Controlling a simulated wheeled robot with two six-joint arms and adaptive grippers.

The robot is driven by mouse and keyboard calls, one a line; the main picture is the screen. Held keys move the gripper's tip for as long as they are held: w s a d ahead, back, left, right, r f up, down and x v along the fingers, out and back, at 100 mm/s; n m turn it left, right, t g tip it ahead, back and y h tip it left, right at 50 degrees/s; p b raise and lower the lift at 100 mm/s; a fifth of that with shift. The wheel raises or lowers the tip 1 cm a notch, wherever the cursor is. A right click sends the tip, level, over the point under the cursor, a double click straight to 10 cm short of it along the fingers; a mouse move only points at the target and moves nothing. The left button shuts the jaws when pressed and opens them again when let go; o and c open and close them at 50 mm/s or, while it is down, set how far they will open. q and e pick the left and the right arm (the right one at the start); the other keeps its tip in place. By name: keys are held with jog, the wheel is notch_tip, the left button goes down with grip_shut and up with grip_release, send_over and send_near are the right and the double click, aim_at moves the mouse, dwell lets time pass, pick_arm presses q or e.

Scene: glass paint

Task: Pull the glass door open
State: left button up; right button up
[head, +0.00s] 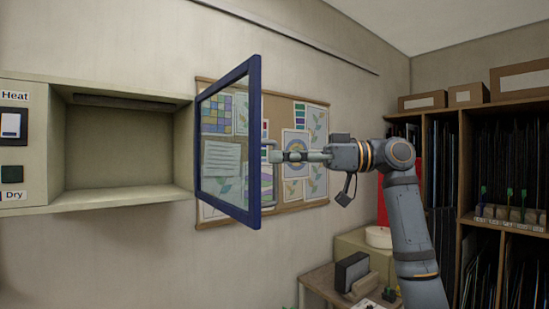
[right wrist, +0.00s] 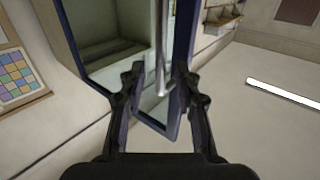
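The glass door (head: 257,135) has a dark blue frame and a clear pane. It stands swung out from the front of the beige cabinet (head: 120,195), whose empty inside shows. In the right wrist view, the door's frame (right wrist: 155,130) and a slim metal handle bar (right wrist: 162,55) show ahead. My right gripper (head: 270,152) is at the door's outer side, near the handle. In the right wrist view its fingertips (right wrist: 160,80) are spread apart, with the handle between them and gaps showing beside it. My left gripper is not in view.
A pinboard (head: 315,190) with papers hangs behind the door. A shelf unit (head: 470,150) with boxes on top stands at the right. A low table (head: 318,285) holds a dark block and other items below my right arm.

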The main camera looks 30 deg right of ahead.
jog(key=v, duration=1)
jog(key=shift+s+d, duration=0.1)
jog(key=shift+d, duration=0.1)
